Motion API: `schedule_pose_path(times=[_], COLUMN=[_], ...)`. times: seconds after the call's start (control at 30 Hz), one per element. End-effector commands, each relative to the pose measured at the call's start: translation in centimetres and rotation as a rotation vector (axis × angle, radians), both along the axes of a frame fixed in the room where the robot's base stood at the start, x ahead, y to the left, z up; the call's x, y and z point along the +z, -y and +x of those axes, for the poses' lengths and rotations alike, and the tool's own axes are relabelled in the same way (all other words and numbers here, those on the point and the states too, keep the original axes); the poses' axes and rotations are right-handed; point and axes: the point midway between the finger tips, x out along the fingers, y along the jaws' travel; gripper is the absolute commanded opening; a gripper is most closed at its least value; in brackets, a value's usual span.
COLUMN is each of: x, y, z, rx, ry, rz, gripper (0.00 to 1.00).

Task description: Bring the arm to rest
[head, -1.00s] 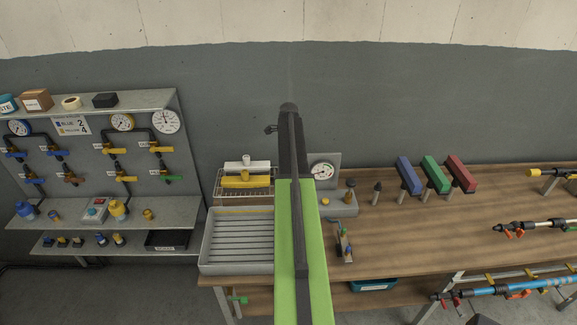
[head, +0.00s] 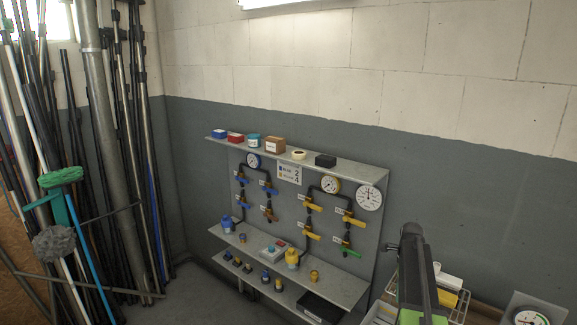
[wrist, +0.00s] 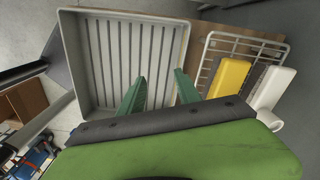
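My arm (head: 415,275), dark with a green part, rises at the lower right of the head view. My gripper (wrist: 159,76) shows in the wrist view as two green fingers set apart with nothing between them. It is open and empty. The fingers point towards a grey ribbed tray (wrist: 67,60) and a wire rack beside it. The fingertips are hidden behind the arm in the head view.
The wire rack (wrist: 213,72) holds a yellow block (wrist: 228,77) and a white piece (wrist: 270,88). A valve panel (head: 285,205) with gauges and shelves stands left of my arm. Long poles (head: 110,150) lean in the left corner.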

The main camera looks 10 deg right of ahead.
Motion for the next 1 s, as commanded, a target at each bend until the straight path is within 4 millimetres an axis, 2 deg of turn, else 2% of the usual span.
schedule_pose_path(times=[0.03,0.07,0.1,0.17,0.2,0.27,0.3,0.4,0.5,0.53,0.6,0.7,0.83,1.0], x=[-2.3,-3.0,-3.9,-5.2,-6.0,-7.2,-8.0,-9.7,-10.9,-10.9,-10.4,-10.3,-10.3,-10.3], y=[-4.7,-7.3,-10.8,-15.9,-19.2,-23.9,-26.8,-33.2,-37.8,-38.4,-38.4,-38.2,-38.2,-38.2], z=[0.5,0.8,1.1,1.0,0.6,-0.3,-1.1,-4.1,-8.3,-9.3,-11.1,-12.2,-11.9,-11.8], rx=[0.075,0.126,0.203,0.333,0.430,0.585,0.696,0.997,1.354,1.452,1.641,1.868,2.055,2.110], ry=[0.000,0.000,0.000,-0.001,-0.001,-0.001,-0.001,-0.002,-0.002,-0.003,-0.003,-0.003,-0.003,-0.003], rz=[0.000,0.000,0.000,0.001,0.001,0.001,0.001,0.003,0.004,0.004,0.004,0.004,0.005,0.006], gripper=[0.40,0.40,0.40,0.40,0.40,0.40,0.40,0.40,0.40,0.40,0.40,0.40,0.40,0.40])
